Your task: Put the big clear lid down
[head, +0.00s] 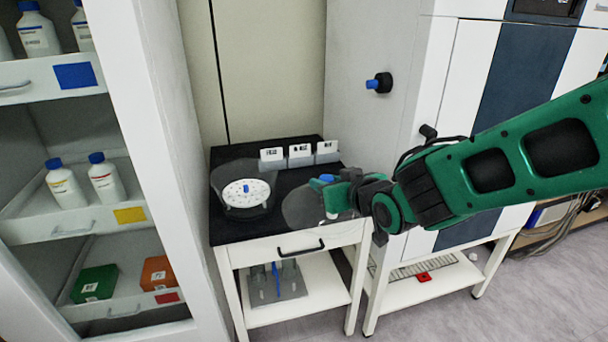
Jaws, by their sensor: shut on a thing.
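The big clear lid (300,208) shows as a dark, see-through round sheet over the right part of the black table top. My gripper (335,194) is shut on it at its right side, with the green arm reaching in from the right. A small blue part shows at the gripper; I cannot tell whether it belongs to the lid. To the left, a clear round vessel (226,178) stands on the table, with a white perforated disc (247,193) and a blue knob in it. The fingertips are small and partly hidden.
Three small labelled holders (300,156) stand along the back right of the black-topped table (240,232). A cabinet (385,45) with a blue-black knob rises behind on the right. An open shelf unit (150,150) with bottles stands at the left. The table's front left is bare.

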